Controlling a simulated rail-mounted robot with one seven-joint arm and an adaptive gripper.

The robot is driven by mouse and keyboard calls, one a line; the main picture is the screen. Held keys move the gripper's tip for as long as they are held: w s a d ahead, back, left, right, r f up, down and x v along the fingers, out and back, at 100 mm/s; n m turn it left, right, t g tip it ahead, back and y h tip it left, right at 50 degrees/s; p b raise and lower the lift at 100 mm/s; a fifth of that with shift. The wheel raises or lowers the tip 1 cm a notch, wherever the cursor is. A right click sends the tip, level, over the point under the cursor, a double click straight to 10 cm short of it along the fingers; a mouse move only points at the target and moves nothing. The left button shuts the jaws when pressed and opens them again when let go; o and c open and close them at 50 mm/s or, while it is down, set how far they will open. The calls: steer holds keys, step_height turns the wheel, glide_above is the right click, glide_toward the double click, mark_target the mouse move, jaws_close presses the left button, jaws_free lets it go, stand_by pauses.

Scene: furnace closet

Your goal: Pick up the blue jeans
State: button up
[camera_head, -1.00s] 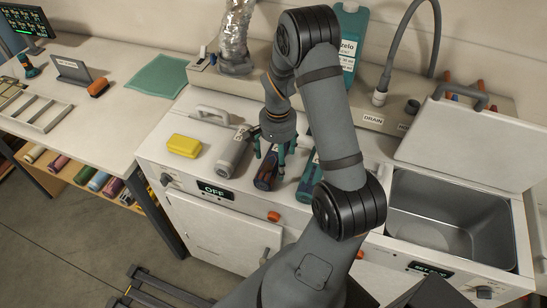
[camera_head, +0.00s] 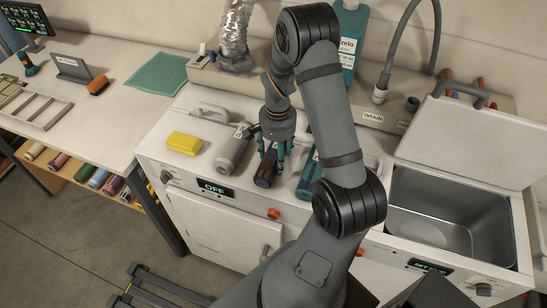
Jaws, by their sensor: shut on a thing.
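A dark blue item with a reddish-brown end (camera_head: 265,175), which seems to be the blue jeans folded or rolled up, lies on the white machine top. My gripper (camera_head: 272,157) points down over its far part. Its teal fingers are shut on the item, one to each side. The fingers and wrist hide the item's far end. The item looks to be still resting on the surface. It is small here, so fabric details cannot be told.
A grey bottle (camera_head: 233,149) lies close left of the item, and a teal bottle (camera_head: 308,177) close right. A yellow sponge (camera_head: 184,143) is further left. An open steel basin (camera_head: 450,225) is at right. A teal tall container (camera_head: 350,35) stands behind my arm.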

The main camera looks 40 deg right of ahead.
steer(key=c, duration=0.5)
steer(key=shift+r, duration=0.1)
steer(key=shift+c, duration=0.2)
